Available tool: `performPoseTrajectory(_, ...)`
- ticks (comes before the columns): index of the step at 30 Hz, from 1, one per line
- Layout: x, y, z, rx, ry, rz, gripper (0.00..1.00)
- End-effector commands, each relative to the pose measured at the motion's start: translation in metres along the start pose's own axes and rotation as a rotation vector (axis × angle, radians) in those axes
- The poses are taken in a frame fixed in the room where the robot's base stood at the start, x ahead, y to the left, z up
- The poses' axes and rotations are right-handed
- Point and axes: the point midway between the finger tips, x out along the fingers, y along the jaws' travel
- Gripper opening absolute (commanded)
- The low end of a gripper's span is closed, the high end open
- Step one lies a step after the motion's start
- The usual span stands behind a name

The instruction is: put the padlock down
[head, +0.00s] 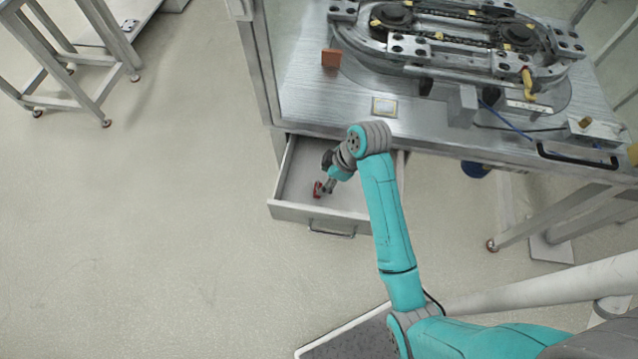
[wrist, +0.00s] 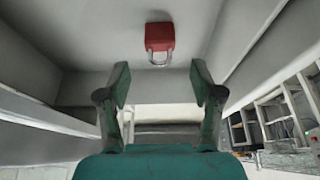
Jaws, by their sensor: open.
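The red padlock (wrist: 160,37) with a pale metal shackle lies on the drawer floor in the wrist view. In the head view the padlock (head: 318,189) is a small red shape inside the open drawer (head: 289,210), near its front left. My gripper (wrist: 160,85) is open and empty, its two fingers spread apart. The padlock lies beyond the fingertips, with its shackle toward me, and appears apart from them. In the head view my gripper (head: 328,187) is low in the drawer beside the padlock.
The drawer hangs open under a metal workbench (head: 425,125). The bench carries the ring track (head: 455,35), an orange-brown block (head: 331,58) and a small yellow-edged plate (head: 384,107). Drawer walls stand close around my gripper.

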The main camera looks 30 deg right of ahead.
Motion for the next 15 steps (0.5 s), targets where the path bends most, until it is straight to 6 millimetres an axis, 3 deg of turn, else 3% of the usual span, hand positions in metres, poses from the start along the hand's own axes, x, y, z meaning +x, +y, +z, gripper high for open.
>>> performPoseTrajectory(6, -0.035, 0.001, 0.000, 0.001, 0.001, 0.003, 0.66)
performPoseTrajectory(15, -0.049, 0.000, 0.000, 0.000, 0.000, -0.001, 0.66)
